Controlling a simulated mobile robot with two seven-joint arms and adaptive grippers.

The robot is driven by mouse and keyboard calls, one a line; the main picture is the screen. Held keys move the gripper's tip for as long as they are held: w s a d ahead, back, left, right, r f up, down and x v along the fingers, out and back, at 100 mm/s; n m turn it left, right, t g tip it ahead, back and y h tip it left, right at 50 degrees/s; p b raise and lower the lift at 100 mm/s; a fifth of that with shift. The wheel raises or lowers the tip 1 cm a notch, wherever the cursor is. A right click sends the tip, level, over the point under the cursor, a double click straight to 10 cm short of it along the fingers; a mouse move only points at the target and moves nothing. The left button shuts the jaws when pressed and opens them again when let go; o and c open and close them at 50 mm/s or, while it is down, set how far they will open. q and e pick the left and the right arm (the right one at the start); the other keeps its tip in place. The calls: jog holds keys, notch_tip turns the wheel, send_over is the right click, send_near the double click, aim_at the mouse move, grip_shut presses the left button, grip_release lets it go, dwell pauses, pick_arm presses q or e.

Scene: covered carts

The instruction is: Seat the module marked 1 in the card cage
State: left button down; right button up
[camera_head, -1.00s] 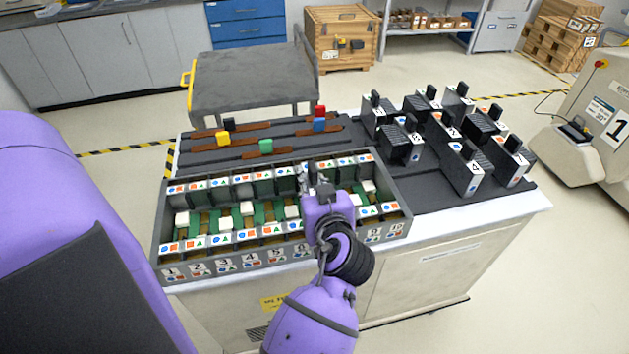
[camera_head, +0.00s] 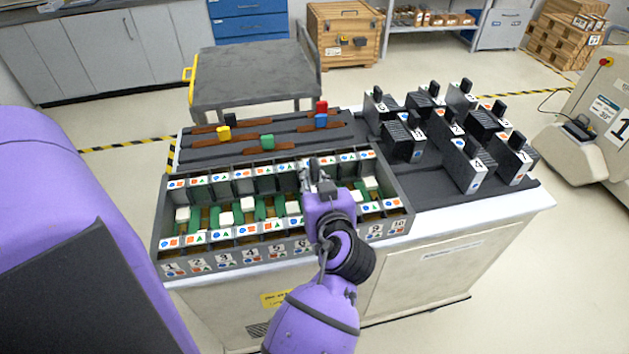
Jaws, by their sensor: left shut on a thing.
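The card cage (camera_head: 300,247) stands along the front left of the cart, with numbered slots, green and brown strips and several white blocks inside. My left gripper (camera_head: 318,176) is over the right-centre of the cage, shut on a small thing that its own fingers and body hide. Several black and white modules with black grips stand upright on the dark rack at right. The rightmost module (camera_head: 514,166) has a mark that could be 1 or 7; I cannot read it surely. Other marks look like 4, 2 and 8. My right gripper is not in view.
A dark tray (camera_head: 190,158) behind the cage holds brown strips with black, yellow, green, red and blue grips. An empty dark trolley (camera_head: 255,78) stands behind. The rack (camera_head: 428,195) has a bare front left part. White cart top (camera_head: 490,212) shows at front right.

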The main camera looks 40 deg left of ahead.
pick_arm(q)
jog(key=shift+s+f, duration=0.15)
jog(key=shift+f, duration=0.45)
jog(key=c, duration=1.4)
grip_release()
jog(key=shift+f, duration=0.1)
jog(key=shift+o, duration=0.2)
jog(key=shift+f, duration=0.1)
jog(key=r, duration=1.1)
jog(key=shift+w+d+r, duration=0.2)
jog(key=shift+w+r, duration=0.05)
jog(key=shift+r, duration=0.1)
